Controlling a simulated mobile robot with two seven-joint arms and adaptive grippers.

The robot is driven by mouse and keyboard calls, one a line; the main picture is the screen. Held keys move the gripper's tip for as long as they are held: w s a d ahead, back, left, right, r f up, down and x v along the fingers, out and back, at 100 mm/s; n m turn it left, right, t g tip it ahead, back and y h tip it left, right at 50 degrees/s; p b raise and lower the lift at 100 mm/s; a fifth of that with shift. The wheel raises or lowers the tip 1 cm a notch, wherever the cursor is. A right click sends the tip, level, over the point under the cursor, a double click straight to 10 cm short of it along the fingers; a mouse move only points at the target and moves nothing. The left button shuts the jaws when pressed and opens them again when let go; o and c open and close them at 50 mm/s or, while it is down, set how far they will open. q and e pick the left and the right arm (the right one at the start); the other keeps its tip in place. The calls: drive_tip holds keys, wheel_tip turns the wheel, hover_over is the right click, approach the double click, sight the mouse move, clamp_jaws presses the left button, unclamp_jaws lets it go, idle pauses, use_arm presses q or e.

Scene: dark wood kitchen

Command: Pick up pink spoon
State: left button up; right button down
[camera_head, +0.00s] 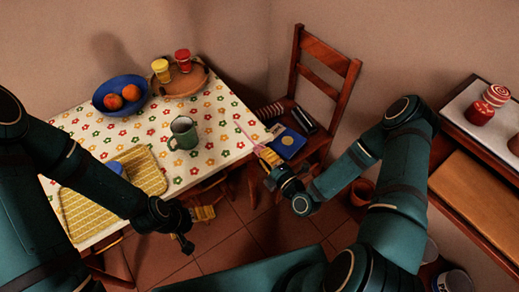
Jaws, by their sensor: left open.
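The pink spoon (242,131) is a thin pink strip at the right edge of the flowered tablecloth, its near end close to my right gripper. My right gripper (266,164) is at the table's right corner, beside a yellow part. I cannot tell whether it touches the spoon or whether its fingers are open or shut. My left gripper (195,229) is open and appears empty, low in front of the table's near edge and well away from the spoon.
The table (216,156) also holds a green mug (184,133), a blue fruit bowl (103,101), a round tray (186,85) with two cups, and a yellow mat (146,171). A wooden chair (323,82) holding a blue book (288,142) stands behind my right gripper.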

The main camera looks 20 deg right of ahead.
drive_tip(key=s+d+r+p, duration=0.1)
drive_tip(key=s+d+r, duration=0.2)
drive_tip(key=s, duration=0.5)
drive_tip(key=shift+s, duration=0.25)
drive_tip(key=shift+r, duration=0.1)
drive_tip(key=w+r+m+t+h, duration=0.1)
drive_tip(key=w+r+m+h, duration=0.3)
drive_tip(key=w+r, duration=0.5)
drive_tip(key=w+h, duration=0.2)
drive_tip(key=w, duration=0.2)
drive_tip(key=shift+a, duration=0.15)
